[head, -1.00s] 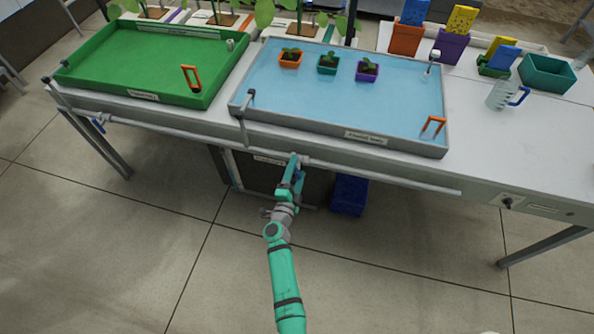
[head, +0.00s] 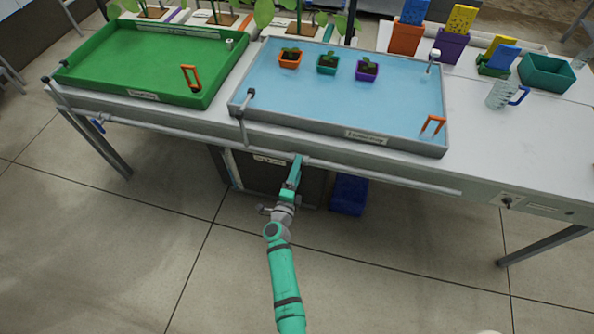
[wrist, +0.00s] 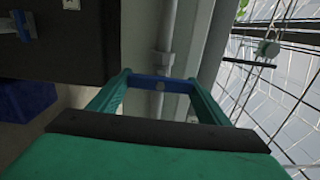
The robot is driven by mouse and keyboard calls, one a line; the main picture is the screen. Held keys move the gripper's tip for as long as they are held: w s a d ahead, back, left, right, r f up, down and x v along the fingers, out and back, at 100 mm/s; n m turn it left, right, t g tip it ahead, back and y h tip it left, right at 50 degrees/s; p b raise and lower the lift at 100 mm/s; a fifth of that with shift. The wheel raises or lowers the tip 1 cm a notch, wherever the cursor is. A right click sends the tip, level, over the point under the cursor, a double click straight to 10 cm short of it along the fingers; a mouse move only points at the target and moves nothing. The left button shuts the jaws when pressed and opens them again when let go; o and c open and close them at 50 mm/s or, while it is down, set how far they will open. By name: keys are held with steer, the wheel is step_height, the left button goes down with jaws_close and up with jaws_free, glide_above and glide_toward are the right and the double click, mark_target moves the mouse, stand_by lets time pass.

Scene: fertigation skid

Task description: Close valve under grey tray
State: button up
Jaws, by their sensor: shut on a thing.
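The grey tray (head: 300,118) with a pale blue inside stands on the bench. A white pipe (head: 380,177) runs below its front edge; the pipe also shows in the wrist view (wrist: 166,35). My gripper (head: 296,162) reaches up to this pipe under the tray. In the wrist view, the teal fingers of my gripper (wrist: 160,82) are shut on the blue valve handle (wrist: 160,84). The handle spans between the fingertips and lies across the line of the pipe in that picture. In the head view my gripper hides the handle and valve body.
A green tray (head: 140,97) stands to the left, with another blue valve handle (head: 98,125) below it. A dark box (head: 310,185) and a blue crate (head: 349,195) are under the bench, close behind my arm. The floor in front is clear.

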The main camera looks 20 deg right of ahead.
steer(key=o, duration=1.1)
steer(key=shift+c, duration=0.2)
steer(key=v, duration=1.1)
